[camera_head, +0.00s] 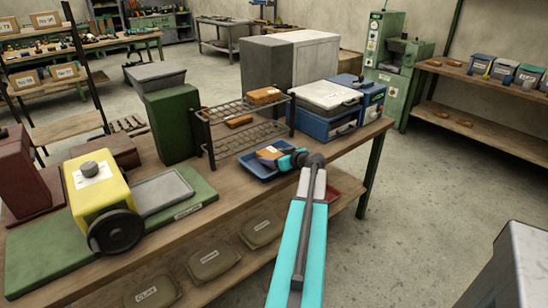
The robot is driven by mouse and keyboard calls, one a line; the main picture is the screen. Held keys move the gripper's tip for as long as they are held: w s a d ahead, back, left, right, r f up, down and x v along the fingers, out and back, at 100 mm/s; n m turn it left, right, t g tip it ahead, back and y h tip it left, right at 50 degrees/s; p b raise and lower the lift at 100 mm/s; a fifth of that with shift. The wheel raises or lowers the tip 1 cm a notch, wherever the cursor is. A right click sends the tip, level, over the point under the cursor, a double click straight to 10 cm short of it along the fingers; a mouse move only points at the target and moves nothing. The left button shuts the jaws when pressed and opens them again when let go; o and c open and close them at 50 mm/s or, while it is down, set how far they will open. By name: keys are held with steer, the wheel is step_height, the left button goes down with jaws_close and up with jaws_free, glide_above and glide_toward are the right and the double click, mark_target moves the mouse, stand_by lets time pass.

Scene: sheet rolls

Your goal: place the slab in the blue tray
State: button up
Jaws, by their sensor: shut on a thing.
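The slab (268,152) is a small orange-brown block with dark and pale patches on its face. My gripper (277,157) is shut on it, coming in from the right. The slab appears tilted, at or just above the blue tray (254,171). I cannot tell whether it touches the tray floor. The tray is shallow and sits near the front edge of the wooden bench, in front of the wire rack. My gripper and arm hide its right part.
A wire rack (235,124) with orange-brown blocks (264,96) stands behind the tray. Blue boxes (325,122) with a white lid are at right. A red tray (344,189) shows beside my arm, lower down. A yellow machine (97,190) with a dark wheel is at left.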

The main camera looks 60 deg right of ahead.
steer(key=shift+f, duration=0.2)
steer(key=shift+f, duration=0.1)
steer(key=o, duration=1.5)
steer(key=b+v, duration=0.2)
steer(key=v, duration=1)
